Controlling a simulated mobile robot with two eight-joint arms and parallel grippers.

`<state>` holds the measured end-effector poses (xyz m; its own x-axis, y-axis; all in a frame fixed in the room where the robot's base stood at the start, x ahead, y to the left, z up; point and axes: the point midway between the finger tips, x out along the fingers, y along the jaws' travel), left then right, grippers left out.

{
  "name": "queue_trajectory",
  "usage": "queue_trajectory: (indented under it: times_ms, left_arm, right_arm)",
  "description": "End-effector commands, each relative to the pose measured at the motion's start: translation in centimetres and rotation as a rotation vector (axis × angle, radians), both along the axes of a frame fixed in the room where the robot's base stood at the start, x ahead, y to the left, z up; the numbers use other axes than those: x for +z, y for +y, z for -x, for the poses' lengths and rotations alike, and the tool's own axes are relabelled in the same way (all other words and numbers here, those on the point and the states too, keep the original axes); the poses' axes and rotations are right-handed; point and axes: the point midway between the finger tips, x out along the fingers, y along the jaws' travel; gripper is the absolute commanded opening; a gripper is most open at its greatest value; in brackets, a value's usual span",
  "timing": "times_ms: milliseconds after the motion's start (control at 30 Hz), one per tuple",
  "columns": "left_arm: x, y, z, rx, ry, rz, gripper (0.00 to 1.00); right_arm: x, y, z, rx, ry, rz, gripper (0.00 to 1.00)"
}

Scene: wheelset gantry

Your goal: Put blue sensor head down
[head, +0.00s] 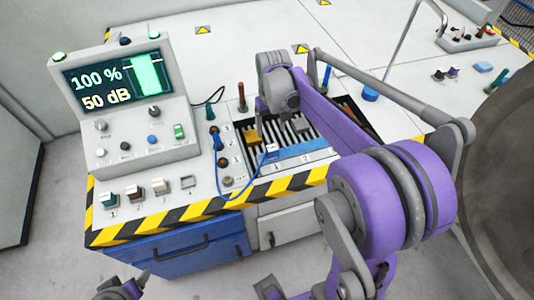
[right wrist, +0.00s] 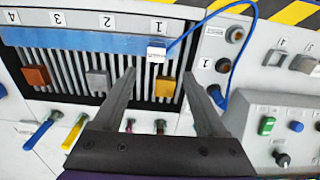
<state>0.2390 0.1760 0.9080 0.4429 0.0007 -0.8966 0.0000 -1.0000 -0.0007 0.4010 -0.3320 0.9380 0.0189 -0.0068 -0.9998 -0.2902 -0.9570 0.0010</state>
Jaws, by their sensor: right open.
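The blue sensor head (right wrist: 157,50), a small white block with a blue band and a blue cable, rests at the blue strip (right wrist: 100,40) by label 1. It also shows in the head view (head: 272,150). My right gripper (right wrist: 160,74) is open, its fingertips just short of the head and apart from it. An orange block (right wrist: 164,86) on the ribbed bed shows between the fingers. In the head view the right gripper (head: 275,108) points down over the bed, its fingers partly hidden. A grey part of mine at the bottom left is cut off; its jaws cannot be made out.
The blue cable (right wrist: 240,8) loops to a socket beside the bed. A rust block (right wrist: 37,75) and a grey block (right wrist: 97,81) sit on the slats. The display console (head: 125,100) stands left. A large dark wheel (head: 505,170) is at right.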

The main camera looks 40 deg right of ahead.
Motion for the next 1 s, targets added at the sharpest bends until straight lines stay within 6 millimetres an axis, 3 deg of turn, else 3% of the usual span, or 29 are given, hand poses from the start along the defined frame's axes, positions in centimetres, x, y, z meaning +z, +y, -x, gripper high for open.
queue_trajectory:
  times_ms: [233,400,500,700,1000]
  left_arm:
    - [0.0,0.0,0.0,0.000,0.000,0.000,0.75]
    - [0.0,0.0,0.0,0.000,0.000,0.000,0.75]
    - [0.0,0.0,0.0,0.000,0.000,0.000,0.75]
    - [0.0,0.0,0.0,0.000,0.000,0.000,0.75]
    - [0.0,0.0,0.0,0.000,0.000,0.000,0.75]
  right_arm:
    - [1.0,7.6,5.9,0.116,-0.153,0.042,0.74]
    - [-0.2,12.1,11.1,0.203,-0.286,0.060,0.74]
    - [-1.3,13.8,13.5,0.243,-0.352,0.063,0.74]
    - [-2.9,15.4,16.0,0.286,-0.427,0.063,0.74]
    - [-3.1,15.5,16.2,0.290,-0.437,0.063,0.74]
